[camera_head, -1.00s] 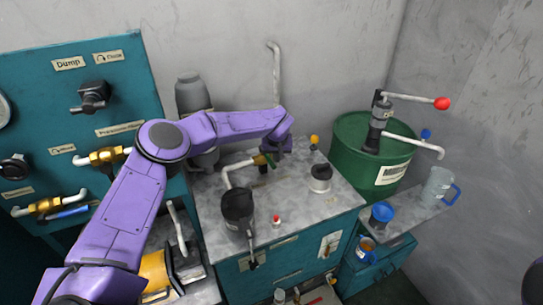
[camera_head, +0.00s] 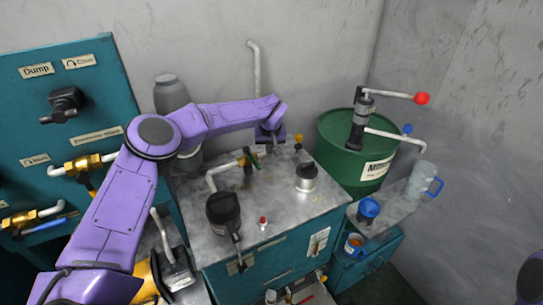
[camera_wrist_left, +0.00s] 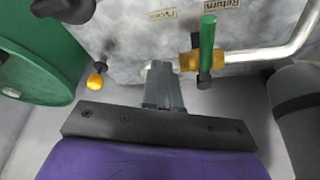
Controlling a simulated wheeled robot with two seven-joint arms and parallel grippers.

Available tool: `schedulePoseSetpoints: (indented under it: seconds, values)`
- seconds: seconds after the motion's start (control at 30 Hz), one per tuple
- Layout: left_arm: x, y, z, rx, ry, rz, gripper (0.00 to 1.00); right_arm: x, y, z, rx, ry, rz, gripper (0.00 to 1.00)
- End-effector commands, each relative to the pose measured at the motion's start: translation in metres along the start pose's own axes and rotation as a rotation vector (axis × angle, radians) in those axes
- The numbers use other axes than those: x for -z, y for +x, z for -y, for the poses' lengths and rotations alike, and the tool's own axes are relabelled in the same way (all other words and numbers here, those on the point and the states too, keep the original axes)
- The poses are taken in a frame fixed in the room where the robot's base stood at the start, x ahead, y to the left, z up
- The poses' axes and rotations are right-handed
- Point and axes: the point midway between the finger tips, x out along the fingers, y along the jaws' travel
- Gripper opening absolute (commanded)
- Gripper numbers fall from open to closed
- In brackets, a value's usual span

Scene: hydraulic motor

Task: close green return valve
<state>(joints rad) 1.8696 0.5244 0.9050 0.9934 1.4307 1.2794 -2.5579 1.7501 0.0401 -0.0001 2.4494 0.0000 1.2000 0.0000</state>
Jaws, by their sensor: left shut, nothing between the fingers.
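The green return valve handle (camera_head: 255,161) is on a brass valve body (camera_head: 242,160) at the back of the grey bench top. In the left wrist view the green handle (camera_wrist_left: 207,45) stands across the line of the pipe, on the brass body (camera_wrist_left: 190,61). My left gripper (camera_head: 271,146) is just right of the valve in the head view. In the left wrist view its fingertips (camera_wrist_left: 161,70) are together and empty, beside the brass body, with a small gap to the green handle. My right gripper is out of view.
A white pipe (camera_wrist_left: 275,50) runs from the valve. A black-handled pump (camera_head: 224,210) and a small red button (camera_head: 263,222) are at the front. A silver cap (camera_head: 306,178) and a green barrel (camera_head: 335,133) are to the right. A yellow knob (camera_wrist_left: 96,82) is near the gripper.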

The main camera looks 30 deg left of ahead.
Motion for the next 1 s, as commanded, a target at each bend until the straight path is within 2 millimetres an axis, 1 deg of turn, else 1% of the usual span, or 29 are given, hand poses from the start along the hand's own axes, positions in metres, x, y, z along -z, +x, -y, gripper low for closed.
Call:
schedulePoseSetpoints:
  seconds: [0.03, 0.1, 0.2, 0.3, 0.4, 0.53, 1.0]
  values:
    - [0.002, -0.006, 0.005, -0.001, -0.003, -0.003, 0.0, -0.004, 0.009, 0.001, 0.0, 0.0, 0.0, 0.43]
    - [0.004, -0.021, 0.011, -0.001, -0.003, -0.003, 0.0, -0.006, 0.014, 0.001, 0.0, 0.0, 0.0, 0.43]
    - [0.009, -0.04, 0.018, -0.001, -0.004, -0.004, 0.0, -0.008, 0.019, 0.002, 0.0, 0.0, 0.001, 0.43]
    - [0.012, -0.056, 0.022, -0.001, -0.003, -0.004, 0.0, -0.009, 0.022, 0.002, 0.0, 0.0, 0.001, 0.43]
    - [0.014, -0.065, 0.025, -0.001, -0.002, -0.002, 0.0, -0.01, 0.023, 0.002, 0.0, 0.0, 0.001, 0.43]
    - [0.015, -0.069, 0.026, -0.001, -0.002, -0.002, 0.0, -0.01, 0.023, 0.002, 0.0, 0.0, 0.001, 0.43]
    - [0.015, -0.069, 0.026, -0.001, -0.001, -0.002, 0.0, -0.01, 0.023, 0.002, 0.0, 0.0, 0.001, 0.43]
